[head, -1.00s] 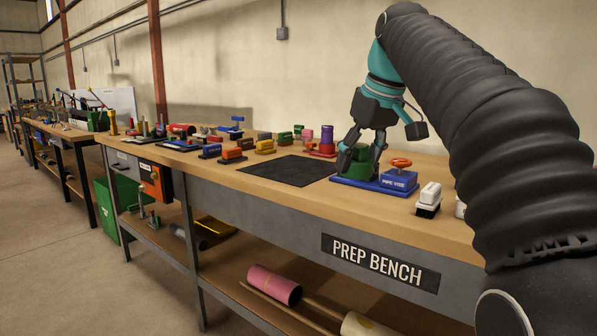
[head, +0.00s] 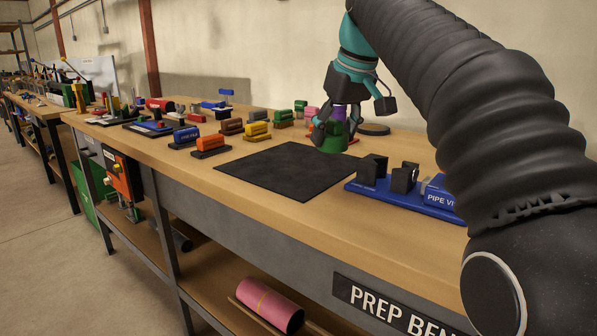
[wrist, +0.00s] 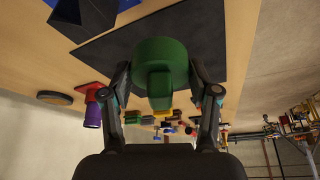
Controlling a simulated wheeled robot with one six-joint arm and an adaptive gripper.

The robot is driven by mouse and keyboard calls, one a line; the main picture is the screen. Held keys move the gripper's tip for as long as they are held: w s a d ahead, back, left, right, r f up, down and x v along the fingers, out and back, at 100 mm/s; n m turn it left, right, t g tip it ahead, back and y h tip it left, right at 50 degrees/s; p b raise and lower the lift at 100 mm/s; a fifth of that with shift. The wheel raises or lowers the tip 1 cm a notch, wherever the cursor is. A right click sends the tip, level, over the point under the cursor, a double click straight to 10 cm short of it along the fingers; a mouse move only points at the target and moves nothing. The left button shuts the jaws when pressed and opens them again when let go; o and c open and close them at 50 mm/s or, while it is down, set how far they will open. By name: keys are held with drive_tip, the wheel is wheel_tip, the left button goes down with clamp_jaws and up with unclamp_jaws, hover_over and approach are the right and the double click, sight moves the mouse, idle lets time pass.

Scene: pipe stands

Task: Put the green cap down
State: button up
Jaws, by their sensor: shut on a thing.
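The green cap (head: 333,140) is round with a block-shaped grip on it. My gripper (head: 335,128) is shut on it, with a finger on each side. The wrist view shows the cap (wrist: 160,58) between both fingertips (wrist: 161,88), held by its grip side. In the head view it appears by the far right corner of the black mat (head: 285,171); its height above the bench is hard to tell. The blue pipe vise (head: 408,198), with two black jaws, stands right of the mat and holds no cap.
The mat is bare. Several coloured blocks on bases, such as an orange one (head: 211,144) and a yellow one (head: 257,132), stand left and behind it. A purple cylinder (wrist: 92,114) on a red base and a dark disc (head: 375,129) are near my gripper.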

hover_over(296, 182)
drive_tip(key=s, duration=0.1)
drive_tip(key=f, duration=0.4)
drive_tip(key=shift+d, duration=0.4)
drive_tip(key=shift+a+f+b, duration=0.1)
drive_tip(key=shift+f+b, duration=0.05)
drive_tip(key=shift+b, duration=0.15)
drive_tip(key=shift+f+b, duration=0.5)
drive_tip(key=shift+f, duration=1.35)
drive_tip(key=shift+f, duration=0.1)
drive_tip(key=o, duration=0.9)
drive_tip(key=shift+o, duration=0.2)
drive_tip(key=p+v, duration=0.2)
drive_tip(key=v, duration=1)
